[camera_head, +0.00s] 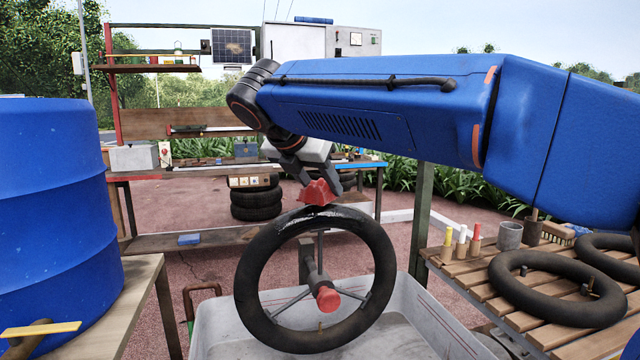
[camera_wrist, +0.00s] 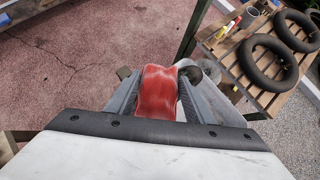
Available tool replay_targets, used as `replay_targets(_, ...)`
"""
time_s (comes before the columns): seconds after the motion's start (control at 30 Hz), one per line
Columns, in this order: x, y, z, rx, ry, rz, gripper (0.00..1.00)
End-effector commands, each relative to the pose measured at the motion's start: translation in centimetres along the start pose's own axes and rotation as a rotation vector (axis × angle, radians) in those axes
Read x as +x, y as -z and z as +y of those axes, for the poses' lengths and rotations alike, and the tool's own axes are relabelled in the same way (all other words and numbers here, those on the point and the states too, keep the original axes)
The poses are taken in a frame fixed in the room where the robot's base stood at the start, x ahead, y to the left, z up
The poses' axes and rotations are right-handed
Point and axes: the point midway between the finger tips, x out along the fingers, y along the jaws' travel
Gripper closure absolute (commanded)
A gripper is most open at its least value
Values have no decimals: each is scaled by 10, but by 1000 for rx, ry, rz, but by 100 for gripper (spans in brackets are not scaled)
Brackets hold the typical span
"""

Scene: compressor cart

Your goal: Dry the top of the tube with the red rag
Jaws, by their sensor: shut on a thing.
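The tube (camera_head: 252,262) is a black ring held upright on a stand with a red knob at its middle. Its top looks shiny and darker, as if wet. My gripper (camera_head: 319,186) is right above the top of the tube and shut on the red rag (camera_head: 317,193). The rag appears to touch the top of the tube or hang just over it; I cannot tell which. In the wrist view the red rag (camera_wrist: 157,92) is bunched between the two fingers and hides most of the tube.
A grey basin (camera_head: 430,320) stands under the tube. A large blue barrel (camera_head: 60,220) stands at the left. A workbench (camera_head: 240,172) is behind.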

Motion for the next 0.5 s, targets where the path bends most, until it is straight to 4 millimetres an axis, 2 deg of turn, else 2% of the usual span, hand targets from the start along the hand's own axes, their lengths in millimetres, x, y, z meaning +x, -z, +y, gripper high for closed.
replay_targets(0.5, 6, 6, 0, 0, 0, 0, 74)
